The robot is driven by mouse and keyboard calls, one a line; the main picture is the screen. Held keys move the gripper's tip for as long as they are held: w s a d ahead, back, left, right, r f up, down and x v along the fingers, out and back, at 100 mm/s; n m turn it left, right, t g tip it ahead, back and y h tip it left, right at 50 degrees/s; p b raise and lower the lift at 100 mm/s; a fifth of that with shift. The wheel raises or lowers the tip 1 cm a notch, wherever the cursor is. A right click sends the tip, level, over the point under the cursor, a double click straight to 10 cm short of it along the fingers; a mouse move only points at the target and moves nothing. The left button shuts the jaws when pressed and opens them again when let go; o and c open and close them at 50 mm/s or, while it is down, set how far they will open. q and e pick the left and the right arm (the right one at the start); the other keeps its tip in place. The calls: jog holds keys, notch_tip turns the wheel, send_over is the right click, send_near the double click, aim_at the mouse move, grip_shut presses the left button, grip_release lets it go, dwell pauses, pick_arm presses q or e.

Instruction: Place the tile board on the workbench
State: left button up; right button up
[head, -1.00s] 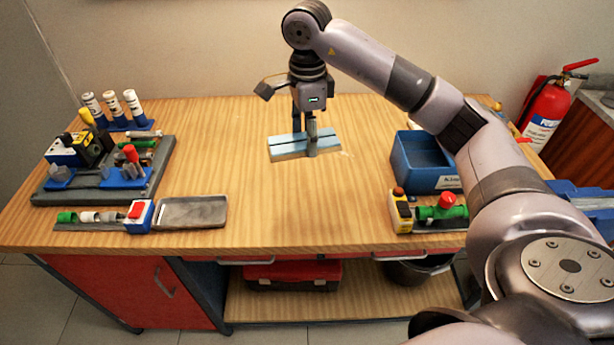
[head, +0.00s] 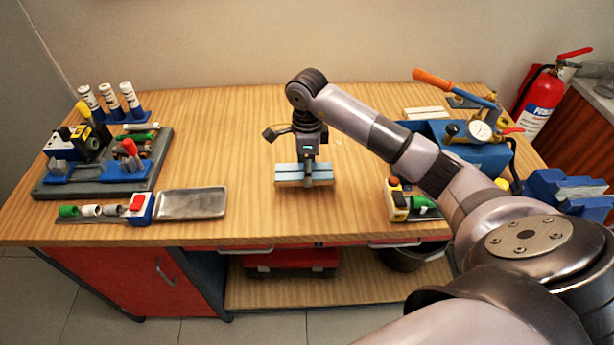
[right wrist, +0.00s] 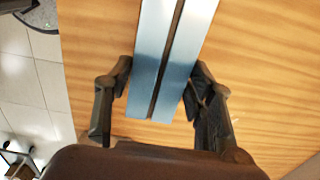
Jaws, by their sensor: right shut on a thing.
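The tile board (head: 289,175) is a small slab with two pale blue strips, a dark groove between them and a light wooden edge. My right gripper (head: 308,168) points down over the middle of the workbench (head: 240,135) and is shut on the board. In the right wrist view the board (right wrist: 150,60) runs between the two dark fingers of the gripper (right wrist: 160,75). The board looks level and low over the bare wood; I cannot tell whether it touches. My left gripper is not in view.
A grey tray (head: 192,203) and a fixture rack (head: 105,165) stand at the left. A blue bin (head: 480,155) with a gauge and a yellow-black device (head: 397,200) stand at the right. Bare wood surrounds the board. A fire extinguisher (head: 541,101) hangs at the far right.

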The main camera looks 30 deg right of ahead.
notch_tip(320, 180, down, 4)
jog(key=shift+a+r+p, duration=0.1)
jog(key=shift+p, duration=0.35)
jog(key=shift+f, duration=0.3)
jog(key=shift+f, duration=0.1)
jog(key=o, duration=1.3)
